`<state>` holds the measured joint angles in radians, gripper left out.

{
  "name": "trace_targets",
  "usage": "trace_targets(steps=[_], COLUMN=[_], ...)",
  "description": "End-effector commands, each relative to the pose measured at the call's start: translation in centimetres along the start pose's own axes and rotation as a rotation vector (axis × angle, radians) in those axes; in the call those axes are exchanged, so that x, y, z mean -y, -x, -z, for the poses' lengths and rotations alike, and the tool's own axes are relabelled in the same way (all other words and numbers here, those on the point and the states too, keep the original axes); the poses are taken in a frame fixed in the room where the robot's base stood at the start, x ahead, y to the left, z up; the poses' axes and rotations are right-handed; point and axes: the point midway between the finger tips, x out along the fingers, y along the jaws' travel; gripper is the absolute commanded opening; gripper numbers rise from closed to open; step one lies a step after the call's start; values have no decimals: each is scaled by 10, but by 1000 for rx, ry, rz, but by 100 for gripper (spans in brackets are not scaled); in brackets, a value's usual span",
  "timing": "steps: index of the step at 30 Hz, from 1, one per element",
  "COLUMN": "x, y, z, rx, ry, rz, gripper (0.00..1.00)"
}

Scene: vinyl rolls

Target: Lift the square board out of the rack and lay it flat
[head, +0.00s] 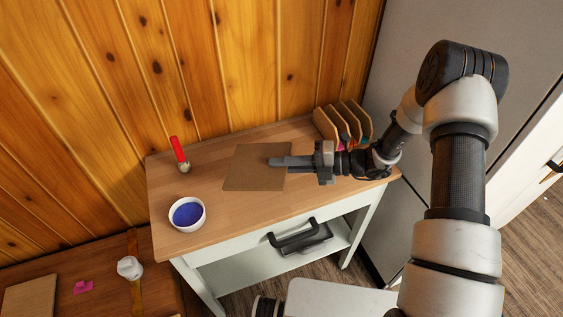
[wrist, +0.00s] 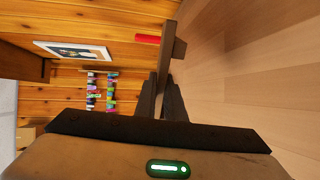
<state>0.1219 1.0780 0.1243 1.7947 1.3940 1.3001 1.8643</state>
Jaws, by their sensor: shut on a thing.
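The square board (head: 250,174) is a thin brown sheet over the middle of the wooden tabletop, lying about level. My gripper (head: 277,162) reaches in from the right and is shut on the board's right side. In the wrist view the board (wrist: 167,52) shows nearly edge-on between the fingertips (wrist: 168,88), roughly parallel to the tabletop. I cannot tell whether its underside touches the table. The wooden rack (head: 326,123) stands at the back right of the table, behind my wrist, with several upright dividers and some small coloured things low in its slots.
A red upright object (head: 178,150) stands at the back left of the tabletop (head: 230,215). A white bowl with a blue inside (head: 187,214) sits at the front left. The wooden wall is close behind. The front strip of the table is clear.

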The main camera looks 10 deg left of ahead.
Motion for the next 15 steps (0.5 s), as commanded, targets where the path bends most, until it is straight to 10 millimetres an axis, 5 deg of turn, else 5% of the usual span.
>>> trace_targets(steps=[15], x=[41], y=[-9], z=[0], rx=[0], ry=[1], rz=[-1], gripper=[0])
